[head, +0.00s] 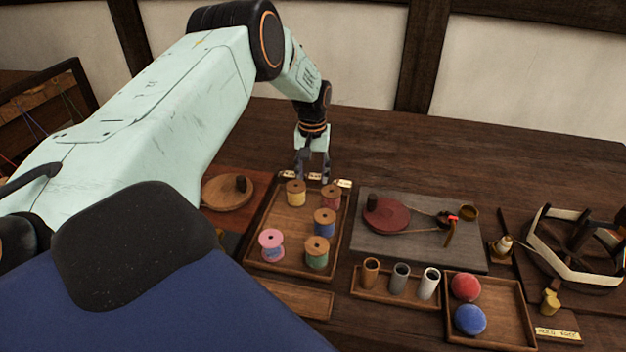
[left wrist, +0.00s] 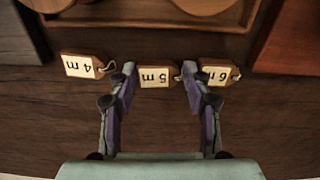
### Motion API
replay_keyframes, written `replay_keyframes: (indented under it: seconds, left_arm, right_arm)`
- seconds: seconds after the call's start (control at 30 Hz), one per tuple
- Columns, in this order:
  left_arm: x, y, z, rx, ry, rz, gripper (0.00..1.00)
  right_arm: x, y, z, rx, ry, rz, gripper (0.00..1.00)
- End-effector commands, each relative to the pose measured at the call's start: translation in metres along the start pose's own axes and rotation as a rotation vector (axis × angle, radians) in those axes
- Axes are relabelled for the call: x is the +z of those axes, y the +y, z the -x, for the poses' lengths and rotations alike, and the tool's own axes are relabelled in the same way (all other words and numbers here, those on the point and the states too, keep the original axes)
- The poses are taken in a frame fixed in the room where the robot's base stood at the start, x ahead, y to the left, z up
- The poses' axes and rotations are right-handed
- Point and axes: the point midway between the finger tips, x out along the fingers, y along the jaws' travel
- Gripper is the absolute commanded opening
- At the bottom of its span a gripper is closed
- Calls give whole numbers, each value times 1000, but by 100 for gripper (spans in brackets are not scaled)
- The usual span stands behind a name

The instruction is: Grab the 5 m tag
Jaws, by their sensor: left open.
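The 5 m tag (left wrist: 155,77) lies on the dark table between the fingers of my open left gripper (left wrist: 158,75), label upside down in the left wrist view. The 4 m tag (left wrist: 80,66) lies to its left, outside the fingers. The 6 m tag (left wrist: 216,73) lies to its right, partly behind the right finger. In the head view my left gripper (head: 312,176) points down at the far edge of the spool tray, over the row of tags. My right gripper is not in view.
A wooden tray (head: 256,218) with several thread spools stands just in front of the tags. A grey board (head: 372,250) with a dark red disc (head: 385,216) lies to the right. The table behind the tags is clear.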

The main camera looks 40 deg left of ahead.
Motion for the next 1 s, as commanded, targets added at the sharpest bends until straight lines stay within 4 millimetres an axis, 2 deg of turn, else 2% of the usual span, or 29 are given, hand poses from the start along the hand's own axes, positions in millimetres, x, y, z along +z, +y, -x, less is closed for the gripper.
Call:
replay_keyframes:
  seconds: [0.13,0.37,0.63,0.77,1.0]
  left_arm:
    - [0,0,1,0,1,0,49]
    - [0,0,1,0,0,0,30]
    - [0,0,4,1,1,0,29]
    - [0,1,20,2,2,1,29]
    - [-1,1,68,3,3,1,29]
  right_arm:
    - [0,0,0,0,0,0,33]
    - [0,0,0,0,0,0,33]
    - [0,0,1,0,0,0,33]
    - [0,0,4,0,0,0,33]
    - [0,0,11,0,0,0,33]
